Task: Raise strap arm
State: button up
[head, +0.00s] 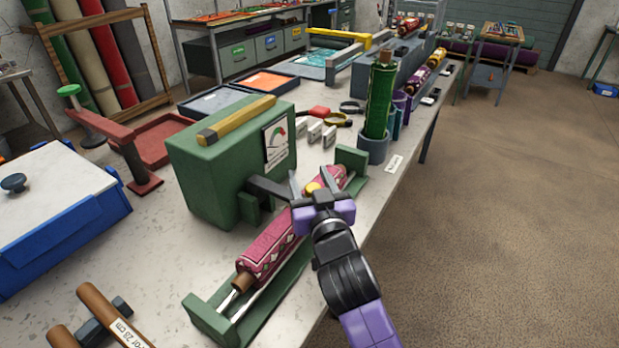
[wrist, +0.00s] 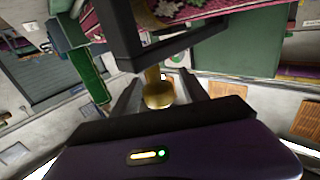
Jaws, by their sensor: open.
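A yellow knob (head: 313,187) is at the arm's end. My gripper (head: 311,180) is at this knob. In the wrist view, the knob (wrist: 159,94) sits between my two open fingers, and the dark strap arm (wrist: 140,40) crosses just beyond. I cannot tell whether either finger touches the knob.
A green rolled rug (head: 380,100) stands upright in a grey holder beyond the cradle. A blue box with a pale lid (head: 55,205) and a red stand (head: 130,160) are on the left. A wooden-handled tool (head: 105,315) lies in front. The floor at right is open.

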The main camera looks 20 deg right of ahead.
grip_shut()
dwell(1.4)
